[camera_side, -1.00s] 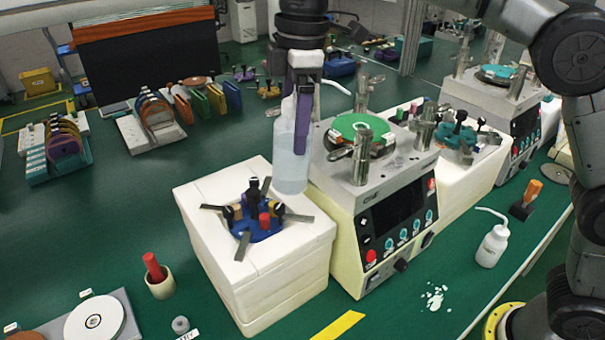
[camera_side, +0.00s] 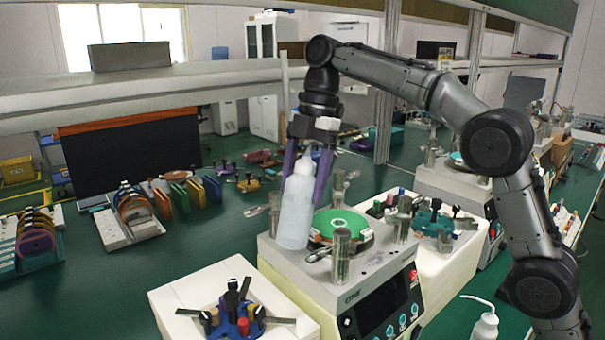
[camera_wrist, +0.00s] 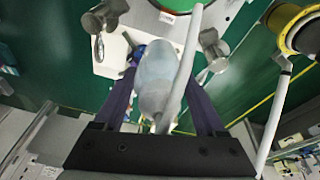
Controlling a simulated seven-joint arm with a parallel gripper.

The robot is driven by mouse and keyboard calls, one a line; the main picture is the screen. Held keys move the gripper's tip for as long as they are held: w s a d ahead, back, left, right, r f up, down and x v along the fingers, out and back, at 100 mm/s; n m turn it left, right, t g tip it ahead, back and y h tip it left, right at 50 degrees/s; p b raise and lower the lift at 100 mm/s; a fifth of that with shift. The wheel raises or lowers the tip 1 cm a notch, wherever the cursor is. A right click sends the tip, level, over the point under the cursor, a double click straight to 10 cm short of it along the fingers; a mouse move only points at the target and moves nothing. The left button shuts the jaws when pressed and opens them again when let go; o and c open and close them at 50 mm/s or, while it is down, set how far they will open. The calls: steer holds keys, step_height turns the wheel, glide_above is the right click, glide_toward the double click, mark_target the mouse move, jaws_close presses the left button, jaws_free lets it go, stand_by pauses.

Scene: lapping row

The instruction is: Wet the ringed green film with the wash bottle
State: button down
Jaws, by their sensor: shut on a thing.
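The translucent wash bottle (camera_side: 295,220) is held, slightly tilted, between the purple fingers of my gripper (camera_side: 303,188). In the side view it overlaps the left part of the lapping machine's top; its height above it is hard to judge. The green film (camera_side: 326,219) lies on the round plate just right of the bottle, partly hidden by a metal post. In the wrist view the bottle (camera_wrist: 160,62) is between both fingers of my gripper (camera_wrist: 160,82), with a pale tube running up past it. The nozzle tip's aim is unclear.
Metal posts (camera_side: 341,258) stand around the plate. A white block with a blue fixture (camera_side: 236,318) is at front left. Another wash bottle (camera_side: 485,326) stands at lower right. A second machine (camera_side: 450,182) stands behind. A shelf (camera_side: 150,90) spans the back.

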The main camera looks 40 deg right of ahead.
mark_target(301, 201)
steer(key=f, duration=0.1)
steer(key=f+y, duration=0.2)
steer(key=shift+a+f, duration=0.25)
steer(key=y, duration=0.4)
stand_by(1.6)
steer(key=shift+h, duration=1.3)
steer(key=shift+a+h, duration=0.1)
steer(key=shift+h, duration=1.3)
